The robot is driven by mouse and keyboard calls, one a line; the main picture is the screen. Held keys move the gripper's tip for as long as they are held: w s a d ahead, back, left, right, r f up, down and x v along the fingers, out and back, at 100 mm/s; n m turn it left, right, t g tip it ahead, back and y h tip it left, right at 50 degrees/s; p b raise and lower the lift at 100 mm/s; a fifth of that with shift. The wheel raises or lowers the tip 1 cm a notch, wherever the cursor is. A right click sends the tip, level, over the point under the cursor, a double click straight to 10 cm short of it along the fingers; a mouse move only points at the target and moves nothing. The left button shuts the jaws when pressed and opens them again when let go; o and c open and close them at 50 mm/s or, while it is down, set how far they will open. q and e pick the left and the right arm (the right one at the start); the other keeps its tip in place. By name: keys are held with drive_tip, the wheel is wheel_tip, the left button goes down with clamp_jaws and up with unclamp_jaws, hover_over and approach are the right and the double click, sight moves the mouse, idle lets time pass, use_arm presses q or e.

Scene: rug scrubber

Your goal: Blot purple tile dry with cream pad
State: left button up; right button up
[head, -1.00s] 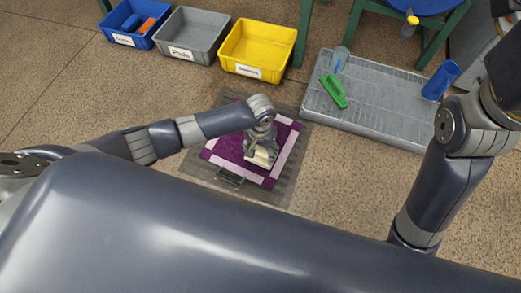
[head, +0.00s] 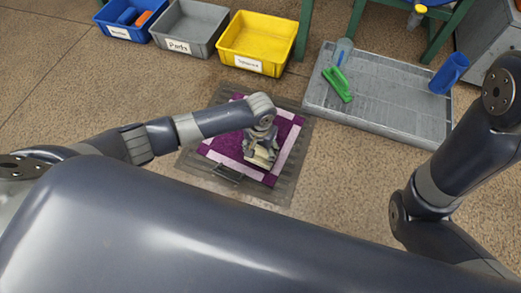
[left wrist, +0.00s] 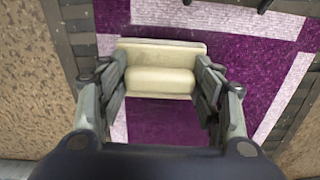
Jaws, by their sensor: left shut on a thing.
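The purple tile (head: 228,146) with a pale pink inner border lies on a dark grey mat (head: 297,165) on the floor. It fills much of the left wrist view (left wrist: 255,50). My left gripper (head: 259,157) is over the tile, pointing down. It is shut on the cream pad (left wrist: 160,80), with one finger at each end of the pad's raised grip. The pad's flat base lies at or just above the tile; I cannot tell whether it touches. In the head view the pad (head: 260,160) shows partly below the gripper. My right gripper is not in view.
Blue (head: 117,33), grey (head: 205,45) and yellow (head: 283,62) bins stand at the back left. A dark clip (head: 227,174) sits at the mat's near edge.

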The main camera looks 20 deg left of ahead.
use_arm(q)
drive_tip(key=shift+f, duration=0.4)
drive_tip(key=shift+f, duration=0.15)
idle(0.8)
drive_tip(key=shift+f, duration=0.15)
idle(1.2)
